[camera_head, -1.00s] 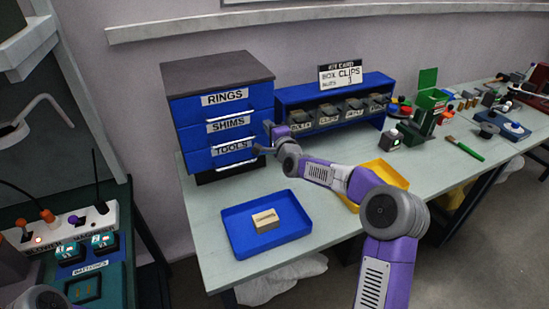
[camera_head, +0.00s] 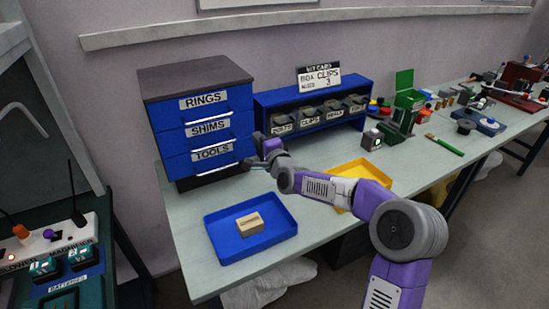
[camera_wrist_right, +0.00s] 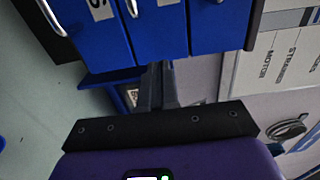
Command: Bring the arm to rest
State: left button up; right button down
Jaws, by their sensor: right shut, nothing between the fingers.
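My right arm (camera_head: 385,215) reaches in from the lower right over the workbench. Its gripper (camera_head: 250,163) is small in the head view, close to the right end of the TOOLS drawer of the blue drawer unit (camera_head: 160,135). In the right wrist view the gripper's fingers (camera_wrist_right: 158,86) are together with nothing between them. Blue drawer fronts (camera_wrist_right: 150,35) with pale handles lie beyond them. I cannot tell whether the gripper touches the unit. My left gripper is not in view.
A blue tray (camera_head: 222,256) holding a small tan box (camera_head: 250,224) lies in front of the drawers. A blue bin rack (camera_head: 290,96) with a kit card (camera_head: 318,77) stands behind the arm. A yellow tray (camera_head: 372,170) is partly behind the arm.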

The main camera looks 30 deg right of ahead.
jog(key=s, duration=0.7)
